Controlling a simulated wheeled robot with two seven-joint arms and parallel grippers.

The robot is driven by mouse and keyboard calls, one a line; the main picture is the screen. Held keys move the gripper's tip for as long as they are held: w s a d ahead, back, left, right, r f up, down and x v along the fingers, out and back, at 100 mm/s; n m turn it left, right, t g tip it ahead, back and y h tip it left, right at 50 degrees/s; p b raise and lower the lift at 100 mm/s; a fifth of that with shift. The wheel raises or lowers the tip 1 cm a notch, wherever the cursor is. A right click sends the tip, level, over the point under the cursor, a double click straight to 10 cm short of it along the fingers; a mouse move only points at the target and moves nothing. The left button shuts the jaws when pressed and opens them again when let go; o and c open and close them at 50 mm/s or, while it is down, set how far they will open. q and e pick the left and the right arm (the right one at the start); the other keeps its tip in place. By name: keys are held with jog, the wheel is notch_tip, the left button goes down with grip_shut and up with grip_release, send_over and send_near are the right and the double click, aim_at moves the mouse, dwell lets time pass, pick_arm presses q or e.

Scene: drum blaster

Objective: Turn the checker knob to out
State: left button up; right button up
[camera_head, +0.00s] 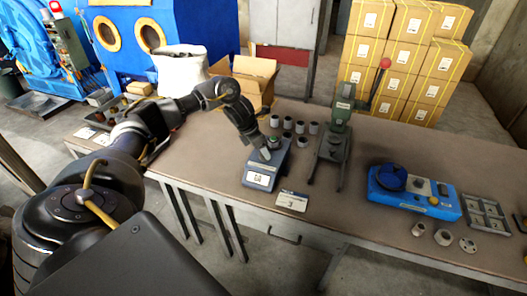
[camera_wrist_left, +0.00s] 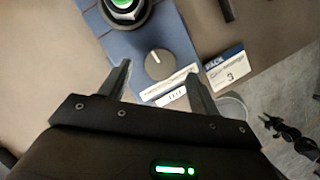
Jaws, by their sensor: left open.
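The checker is a blue-grey box (camera_head: 261,180) on the bench with a white label on its front. In the left wrist view its blue face (camera_wrist_left: 177,35) carries a grey round knob (camera_wrist_left: 159,64) with a short white pointer line. The line points up and slightly left. A green-topped round fitting (camera_wrist_left: 124,8) sits beyond the knob. My left gripper (camera_wrist_left: 158,70) is open, its two fingers on either side of the knob with visible gaps. Whether the fingertips are level with the knob is unclear. In the head view my left gripper (camera_head: 262,152) hangs over the checker. My right gripper is not in view.
A card marked 3 (camera_head: 291,201) lies beside the checker. Several grey cylinders (camera_head: 300,127) and a green press (camera_head: 336,130) stand behind and right. A blue machine (camera_head: 410,199) and a metal tray (camera_head: 487,214) are farther right. Bare bench (camera_head: 345,215) lies between.

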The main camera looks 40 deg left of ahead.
pick_arm(q)
jog(key=shift+x, duration=1.55)
jog(key=c, duration=1)
